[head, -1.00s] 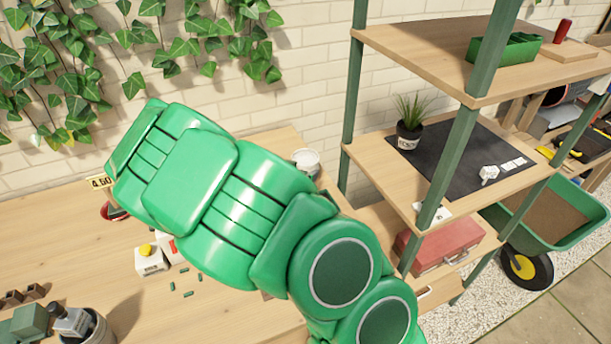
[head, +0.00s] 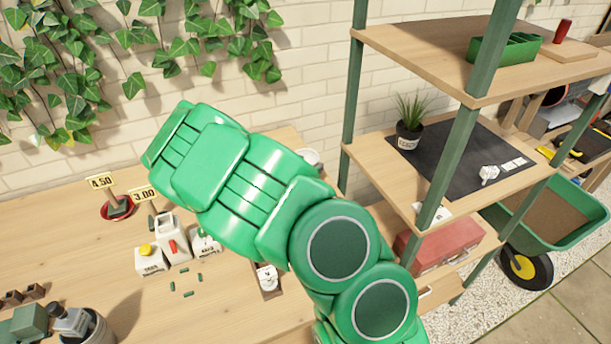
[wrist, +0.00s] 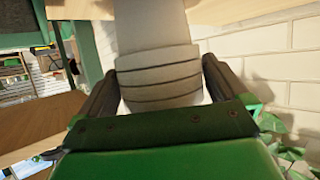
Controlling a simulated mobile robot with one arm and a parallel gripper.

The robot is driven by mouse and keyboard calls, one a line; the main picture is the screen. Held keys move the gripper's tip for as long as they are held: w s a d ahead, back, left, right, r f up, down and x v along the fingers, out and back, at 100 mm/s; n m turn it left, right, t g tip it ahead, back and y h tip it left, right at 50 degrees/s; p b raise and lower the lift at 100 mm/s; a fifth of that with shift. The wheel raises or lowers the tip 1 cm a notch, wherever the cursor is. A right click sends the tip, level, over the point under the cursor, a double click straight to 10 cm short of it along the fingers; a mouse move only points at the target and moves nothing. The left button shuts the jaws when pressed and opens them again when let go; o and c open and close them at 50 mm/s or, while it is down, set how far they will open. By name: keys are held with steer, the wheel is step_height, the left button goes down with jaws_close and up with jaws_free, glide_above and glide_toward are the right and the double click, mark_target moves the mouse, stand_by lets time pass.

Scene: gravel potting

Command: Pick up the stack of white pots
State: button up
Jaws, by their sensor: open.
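The stack of white pots (wrist: 158,72) fills the middle of the wrist view, with several rims showing as stacked bands. My gripper (wrist: 162,78) is open, with one dark finger on each side of the stack. I cannot tell whether the fingers touch it. In the head view a small part of a white rim (head: 311,157) shows beyond my green arm, near the wall; the rest of the stack and my fingers are hidden behind the arm.
The shelf unit (head: 372,152) stands just right of the arm, holding a potted plant (head: 409,133). The brick wall (head: 300,60) is close behind.

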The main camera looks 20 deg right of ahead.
steer(key=shift+w+d+f, duration=0.3)
steer(key=shift+w+d, duration=0.15)
steer(key=shift+d, duration=0.05)
steer(key=c, duration=0.8)
